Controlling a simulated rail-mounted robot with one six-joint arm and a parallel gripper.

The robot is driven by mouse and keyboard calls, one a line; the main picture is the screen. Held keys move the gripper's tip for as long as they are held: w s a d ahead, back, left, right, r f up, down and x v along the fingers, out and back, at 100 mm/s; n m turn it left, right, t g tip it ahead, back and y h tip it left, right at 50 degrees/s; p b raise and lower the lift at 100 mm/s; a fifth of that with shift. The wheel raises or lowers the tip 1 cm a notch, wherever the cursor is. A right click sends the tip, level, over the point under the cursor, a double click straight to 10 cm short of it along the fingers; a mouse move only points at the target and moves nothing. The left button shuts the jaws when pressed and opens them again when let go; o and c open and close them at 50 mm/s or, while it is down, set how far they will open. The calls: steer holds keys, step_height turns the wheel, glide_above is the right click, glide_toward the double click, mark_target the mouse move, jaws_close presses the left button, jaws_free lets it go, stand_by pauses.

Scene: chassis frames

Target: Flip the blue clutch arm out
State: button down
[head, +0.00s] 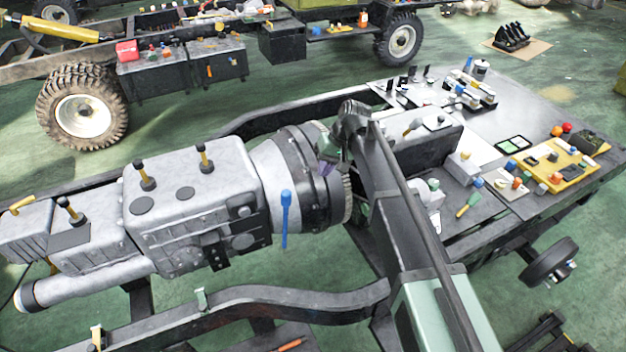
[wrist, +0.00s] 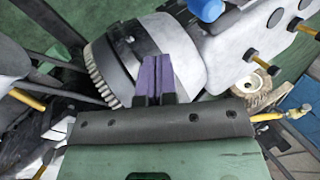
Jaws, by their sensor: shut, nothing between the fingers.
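The blue clutch arm (head: 286,218) hangs upright on the side of the grey gearbox, at the bell housing (head: 275,175). Its rounded blue end also shows at the top edge of the wrist view (wrist: 207,8); the rest is cut off there. My gripper (head: 326,166) is over the dark rim of the bell housing, to the right of the blue arm and higher in the picture. Its purple fingers (wrist: 153,68) are together with nothing between them, and apart from the blue arm. Whether the fingertips touch the housing I cannot tell.
The gearbox (head: 190,200) has several yellow and black levers on top. A toothed ring (wrist: 103,75) edges the housing. A dark frame rail (head: 270,297) runs in front. A workbench (head: 545,100) with loose parts stands at right.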

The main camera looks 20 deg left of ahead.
steer(key=s+a+f+b, duration=0.4)
steer(key=a+f+b, duration=0.2)
steer(key=f, duration=0.1)
steer(key=shift+s+f, duration=0.15)
steer(key=shift+f, duration=0.1)
